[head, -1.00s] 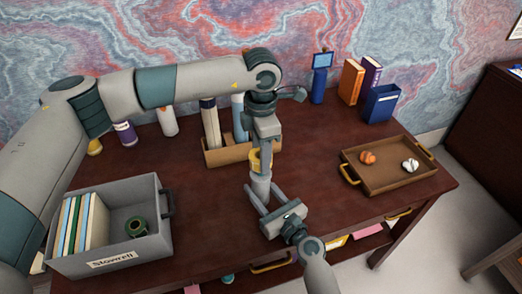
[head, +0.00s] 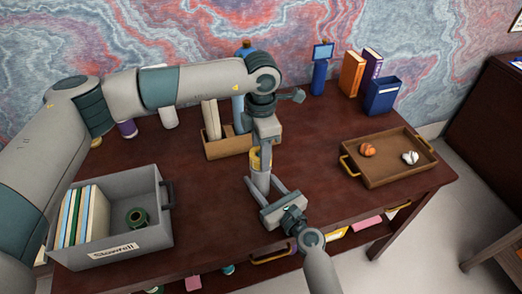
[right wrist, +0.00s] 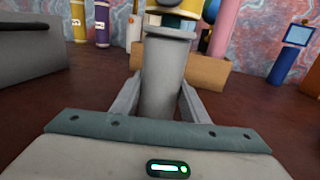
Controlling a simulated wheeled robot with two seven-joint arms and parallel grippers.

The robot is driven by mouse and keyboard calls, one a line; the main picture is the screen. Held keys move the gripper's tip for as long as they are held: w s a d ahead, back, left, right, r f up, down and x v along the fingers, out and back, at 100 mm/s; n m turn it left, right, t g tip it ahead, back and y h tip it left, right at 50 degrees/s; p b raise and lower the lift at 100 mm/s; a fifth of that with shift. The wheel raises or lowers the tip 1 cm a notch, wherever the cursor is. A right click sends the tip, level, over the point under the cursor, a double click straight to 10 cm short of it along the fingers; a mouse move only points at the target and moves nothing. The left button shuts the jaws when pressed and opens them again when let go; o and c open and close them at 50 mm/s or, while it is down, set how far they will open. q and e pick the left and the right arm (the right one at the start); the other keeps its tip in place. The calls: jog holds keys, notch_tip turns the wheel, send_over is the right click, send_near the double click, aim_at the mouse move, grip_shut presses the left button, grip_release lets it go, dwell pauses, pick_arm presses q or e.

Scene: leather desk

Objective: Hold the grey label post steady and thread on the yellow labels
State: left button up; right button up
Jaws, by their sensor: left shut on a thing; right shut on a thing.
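The grey label post (head: 261,184) stands upright near the middle of the desk. My right gripper (head: 267,187) is shut on its lower part from the front. The post (right wrist: 165,78) also rises between the fingers in the right wrist view. My left gripper (head: 266,150) points down above the post, shut on a yellow label (head: 255,162). The label is at the post's top end; it also shows at the top of the right wrist view (right wrist: 188,25). I cannot tell whether it is around the post or just above it. The left fingertips are mostly hidden.
A grey crate (head: 160,215) with books and a green roll stands at the left. A brown tray (head: 385,180) with two small items lies at the right. A wooden holder (head: 222,150) with tall cylinders stands behind the post. The desk between post and tray is clear.

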pick_arm(q)
jog(key=o, duration=1.2)
notch_tip(320, 180, up, 12)
dwell(0.7)
pick_arm(e)
jog(key=o, duration=1.2)
jog(key=shift+s, duration=0.1)
